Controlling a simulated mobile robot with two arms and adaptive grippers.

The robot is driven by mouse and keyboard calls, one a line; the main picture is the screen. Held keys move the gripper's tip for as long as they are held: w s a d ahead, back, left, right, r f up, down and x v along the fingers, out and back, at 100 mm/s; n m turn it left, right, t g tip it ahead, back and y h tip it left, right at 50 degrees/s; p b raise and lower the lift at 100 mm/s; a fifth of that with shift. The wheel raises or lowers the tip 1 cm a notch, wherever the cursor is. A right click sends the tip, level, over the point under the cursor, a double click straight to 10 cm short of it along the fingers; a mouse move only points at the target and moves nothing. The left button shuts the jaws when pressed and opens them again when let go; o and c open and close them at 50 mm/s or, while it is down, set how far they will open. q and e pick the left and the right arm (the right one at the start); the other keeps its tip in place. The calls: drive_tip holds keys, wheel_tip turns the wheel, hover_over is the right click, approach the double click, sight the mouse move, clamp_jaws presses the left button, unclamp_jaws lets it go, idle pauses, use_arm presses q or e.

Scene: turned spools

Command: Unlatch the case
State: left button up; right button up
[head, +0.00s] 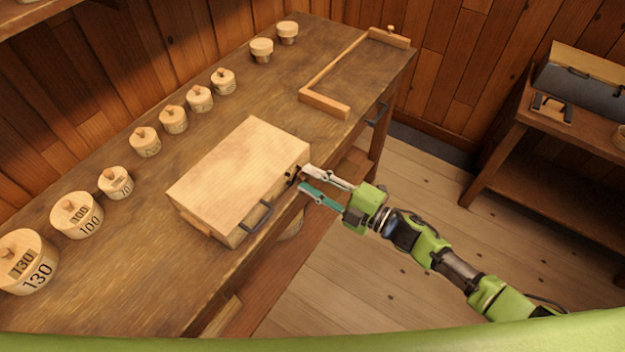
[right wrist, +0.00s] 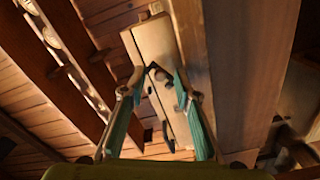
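The case (head: 240,165), a pale wooden box with a closed lid, lies on the workbench near its front edge. A dark handle (head: 258,216) is on its front side. A small dark latch (head: 291,175) sits on that side, toward the right end. My right gripper (head: 303,178) is open at the front of the case, its fingertips by the latch. In the right wrist view, the case (right wrist: 153,42) and dark latch (right wrist: 152,70) show between the spread fingers (right wrist: 158,80); contact cannot be told. The dark handle (right wrist: 166,132) shows lower. My left gripper is not in view.
The workbench (head: 130,235) carries a row of turned wooden weights (head: 173,119) along the back and a wooden frame (head: 326,104) at the far right. A side table (head: 500,135) with a grey box (head: 585,80) stands at right. Open floor lies between.

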drive_tip(key=v, duration=1.2)
idle(0.4)
